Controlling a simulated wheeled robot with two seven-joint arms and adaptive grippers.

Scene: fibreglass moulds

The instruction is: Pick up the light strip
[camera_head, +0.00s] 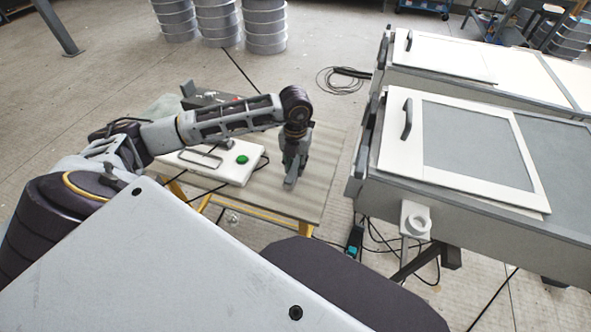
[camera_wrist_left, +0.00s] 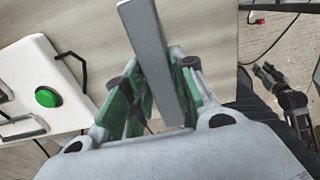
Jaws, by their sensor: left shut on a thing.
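The light strip is a flat grey bar (camera_wrist_left: 150,48) in the left wrist view, running up and out from between the fingers. My left gripper (camera_wrist_left: 155,88) is shut on it, its green-padded fingers on either side. In the head view, my left gripper (camera_head: 296,160) points down over the right part of the wooden table, and the strip's grey end (camera_head: 291,183) shows below it. I cannot tell whether the strip still touches the table. A dark gripper-like part (camera_wrist_left: 272,78), apparently my right gripper, shows at the right of the wrist view, too small to judge its fingers.
A white box with a green button (camera_head: 240,162) stands left of the gripper on the table (camera_head: 300,205). Grey moulds with white lids (camera_head: 460,180) stand to the right. Cables lie on the floor between. The table's right part is mostly bare.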

